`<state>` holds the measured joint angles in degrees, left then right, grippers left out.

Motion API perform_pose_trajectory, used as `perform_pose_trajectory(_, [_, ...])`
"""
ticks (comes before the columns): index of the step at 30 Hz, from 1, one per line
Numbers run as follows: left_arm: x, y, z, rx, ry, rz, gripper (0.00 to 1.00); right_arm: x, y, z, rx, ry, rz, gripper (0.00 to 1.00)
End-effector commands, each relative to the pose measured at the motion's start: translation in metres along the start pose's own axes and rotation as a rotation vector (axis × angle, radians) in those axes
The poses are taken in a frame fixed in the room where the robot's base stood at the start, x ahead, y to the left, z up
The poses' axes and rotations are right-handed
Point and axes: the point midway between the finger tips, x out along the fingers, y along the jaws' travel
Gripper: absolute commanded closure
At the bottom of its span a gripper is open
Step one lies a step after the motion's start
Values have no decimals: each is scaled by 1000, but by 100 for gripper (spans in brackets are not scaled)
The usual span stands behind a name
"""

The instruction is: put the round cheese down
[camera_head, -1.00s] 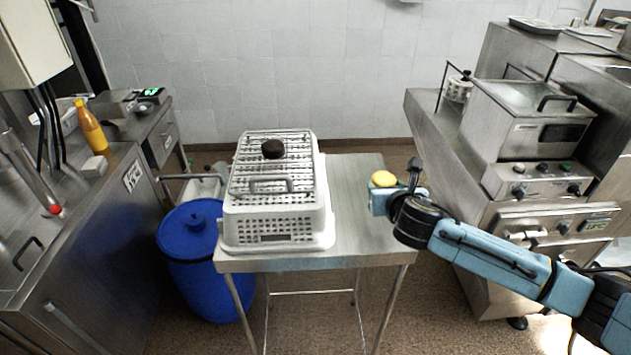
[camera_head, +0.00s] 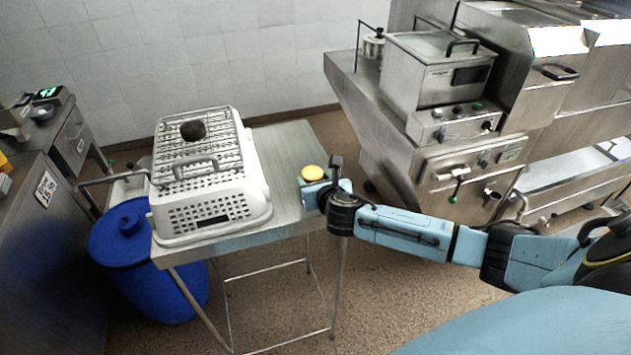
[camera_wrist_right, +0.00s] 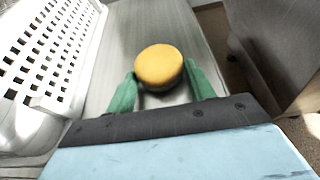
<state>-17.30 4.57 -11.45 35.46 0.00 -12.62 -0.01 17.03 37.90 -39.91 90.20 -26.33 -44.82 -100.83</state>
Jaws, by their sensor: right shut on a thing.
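The round cheese (camera_head: 312,172) is a small yellow disc at the right side of the steel table (camera_head: 290,143). My right gripper (camera_head: 311,181) is shut on it. In the right wrist view the cheese (camera_wrist_right: 159,67) sits between the two green fingers of the gripper (camera_wrist_right: 160,85), with the tabletop behind it. I cannot tell whether the cheese touches the table. My left gripper is not in view.
A blue barrel (camera_head: 125,240) stands left. Steel kitchen units (camera_head: 440,165) stand at the right.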

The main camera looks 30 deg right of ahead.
Motion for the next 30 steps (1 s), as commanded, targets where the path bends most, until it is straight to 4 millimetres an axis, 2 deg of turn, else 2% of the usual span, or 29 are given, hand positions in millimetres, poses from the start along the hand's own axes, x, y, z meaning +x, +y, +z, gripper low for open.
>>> perform_pose_trajectory(4, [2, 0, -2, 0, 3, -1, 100, 2, 0, -4, 0, -1, 0, 70])
perform_pose_trajectory(5, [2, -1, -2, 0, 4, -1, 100, 2, 0, -3, 0, -1, 0, 44])
perform_pose_trajectory(9, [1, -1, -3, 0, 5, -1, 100, 1, 0, -3, 0, 0, 0, 26])
perform_pose_trajectory(21, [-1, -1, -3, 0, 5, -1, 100, -3, 0, 1, -1, 1, 0, 25])
perform_pose_trajectory(26, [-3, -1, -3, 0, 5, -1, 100, -23, 0, 1, -2, 0, 2, 25])
perform_pose_trajectory(30, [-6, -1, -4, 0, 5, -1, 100, -50, 0, 0, -3, 1, 2, 25])
